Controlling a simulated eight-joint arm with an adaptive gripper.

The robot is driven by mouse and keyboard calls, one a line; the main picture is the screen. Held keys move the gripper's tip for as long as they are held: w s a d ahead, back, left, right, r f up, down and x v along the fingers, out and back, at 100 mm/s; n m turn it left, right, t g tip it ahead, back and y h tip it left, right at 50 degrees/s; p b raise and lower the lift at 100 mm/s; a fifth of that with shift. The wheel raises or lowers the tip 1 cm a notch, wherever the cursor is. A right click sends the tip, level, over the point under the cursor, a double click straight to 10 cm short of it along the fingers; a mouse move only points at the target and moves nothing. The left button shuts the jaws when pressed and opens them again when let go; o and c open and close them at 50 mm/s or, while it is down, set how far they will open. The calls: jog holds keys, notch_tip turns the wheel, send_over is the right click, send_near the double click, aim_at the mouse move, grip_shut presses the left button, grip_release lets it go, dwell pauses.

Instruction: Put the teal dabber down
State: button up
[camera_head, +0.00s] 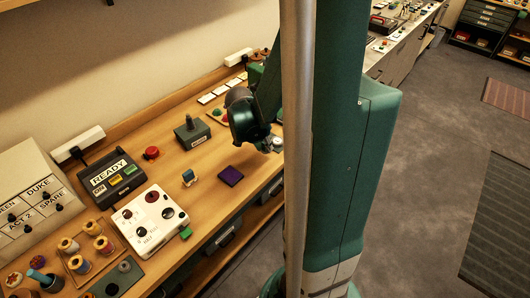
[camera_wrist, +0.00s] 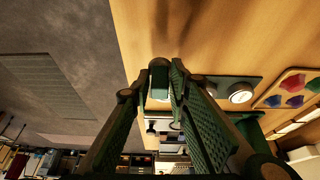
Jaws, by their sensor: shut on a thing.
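My gripper (camera_wrist: 152,84) is shut on a small dark teal piece, the teal dabber (camera_wrist: 159,70), which shows between the fingertips in the wrist view. A pale part shows just below its teal part. The wooden table (camera_wrist: 205,45) lies beyond it; I cannot tell whether the dabber touches the table or is held above it. In the head view my gripper (camera_head: 268,149) is over the table's right part, partly behind my column, and the dabber cannot be made out there.
Near the gripper are a dark green plate with a white round knob (camera_wrist: 240,92) and a wooden palette (camera_wrist: 290,90) of coloured pieces.

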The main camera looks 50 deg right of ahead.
aim_at(263, 150)
jog(key=shift+f, duration=0.15)
jog(key=shift+f+b, duration=0.35)
jog(key=shift+f, duration=1.6)
jog(key=shift+f, duration=0.15)
jog(key=o, duration=0.8)
jog(key=shift+r, duration=0.25)
jog(key=shift+p+v, duration=0.9)
jog(key=shift+v, duration=5.05)
jog(key=shift+a, duration=0.15)
